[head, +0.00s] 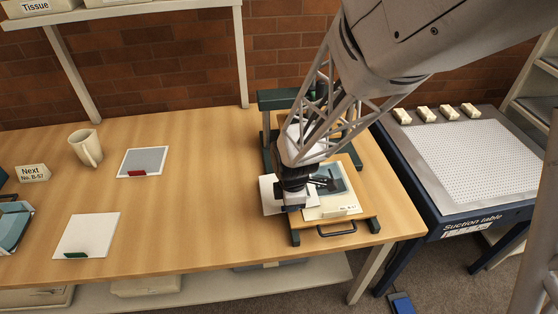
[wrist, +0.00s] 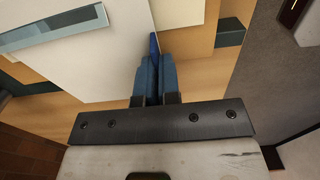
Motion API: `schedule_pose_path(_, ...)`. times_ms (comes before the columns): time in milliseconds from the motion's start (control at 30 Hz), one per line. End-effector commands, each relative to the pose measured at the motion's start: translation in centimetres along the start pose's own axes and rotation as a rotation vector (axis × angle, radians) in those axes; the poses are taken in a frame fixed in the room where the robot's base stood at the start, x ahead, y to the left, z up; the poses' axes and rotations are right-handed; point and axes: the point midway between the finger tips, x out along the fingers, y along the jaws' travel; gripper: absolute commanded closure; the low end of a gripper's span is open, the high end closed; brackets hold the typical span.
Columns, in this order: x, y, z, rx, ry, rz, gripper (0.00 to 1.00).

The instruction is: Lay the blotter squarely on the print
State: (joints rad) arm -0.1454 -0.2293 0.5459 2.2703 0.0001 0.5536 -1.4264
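My gripper (head: 293,200) is low over a wooden board with green feet (head: 366,222). In the wrist view its blue fingers (wrist: 157,70) are close together on a narrow blue tab (wrist: 154,44). A white sheet, apparently the blotter (head: 271,197), sticks out left of the gripper; it fills much of the wrist view (wrist: 100,62). The print (head: 340,175), a teal picture on a pale sheet, lies on the board, partly hidden by my gripper and arm. The blotter looks shifted left of the print. Whether they touch, I cannot tell.
A white sheet with a green tab (head: 88,233) and a grey sheet with a red tab (head: 145,160) lie on the table at left, near a mug (head: 86,147). A suction table (head: 470,160) stands at right. The table between the sheets and board is clear.

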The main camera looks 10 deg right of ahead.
Motion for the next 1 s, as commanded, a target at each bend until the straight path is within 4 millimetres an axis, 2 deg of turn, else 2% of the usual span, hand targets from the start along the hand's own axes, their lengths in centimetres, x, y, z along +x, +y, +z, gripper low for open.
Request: schedule_pose_path(1000,0.2,0.7,8.2,0.004,0.0,-0.004,1.0)
